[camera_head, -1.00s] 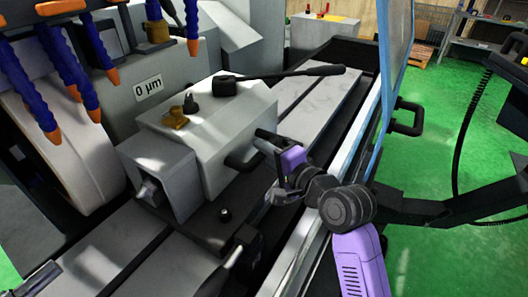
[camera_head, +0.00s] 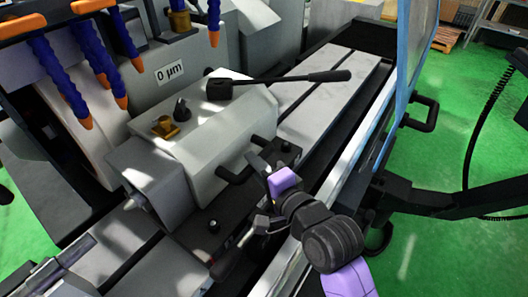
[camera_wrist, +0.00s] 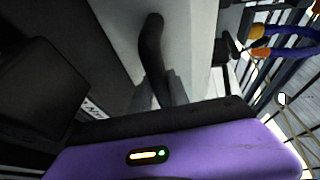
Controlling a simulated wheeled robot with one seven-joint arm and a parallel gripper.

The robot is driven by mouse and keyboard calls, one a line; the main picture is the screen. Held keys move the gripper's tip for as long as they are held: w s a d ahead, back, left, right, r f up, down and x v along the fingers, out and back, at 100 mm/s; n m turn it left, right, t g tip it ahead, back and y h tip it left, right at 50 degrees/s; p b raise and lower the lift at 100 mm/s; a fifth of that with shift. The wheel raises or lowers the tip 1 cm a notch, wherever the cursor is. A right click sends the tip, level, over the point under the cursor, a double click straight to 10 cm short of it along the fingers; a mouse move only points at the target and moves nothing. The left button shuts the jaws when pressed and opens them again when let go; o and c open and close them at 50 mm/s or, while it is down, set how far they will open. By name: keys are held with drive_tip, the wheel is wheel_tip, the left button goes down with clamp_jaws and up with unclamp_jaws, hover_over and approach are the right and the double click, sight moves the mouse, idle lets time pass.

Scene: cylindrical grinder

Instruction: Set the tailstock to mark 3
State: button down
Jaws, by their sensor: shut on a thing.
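The tailstock (camera_head: 205,135) is a grey block on the table rails, with a black lever (camera_head: 290,78) on top and its pointed centre (camera_head: 137,203) toward the lower left. My gripper (camera_head: 259,165) is shut on the black bar handle (camera_head: 235,174) on the tailstock's right side. In the wrist view a dark curved bar (camera_wrist: 152,45), apparently this handle, runs down to the gripper body. A second black lever (camera_head: 228,262) stands at the tailstock's near base, just below my wrist. I cannot make out any numbered marks.
Blue hoses with orange nozzles (camera_head: 80,110) hang at the upper left, near a "0 µm" label (camera_head: 171,72). A clear guard with a black handle (camera_head: 420,115) stands on the right. The rail (camera_head: 325,85) beyond the tailstock is clear.

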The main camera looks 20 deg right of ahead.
drive_tip(key=shift+w+f, duration=0.1)
drive_tip(key=c, duration=1.3)
unclamp_jaws()
drive_tip(key=shift+w, duration=0.15)
drive_tip(key=shift+o, duration=0.2)
drive_tip(key=shift+d, duration=0.1)
drive_tip(key=b+v, duration=0.1)
drive_tip(key=v, duration=0.6)
drive_tip(key=shift+s, duration=0.4)
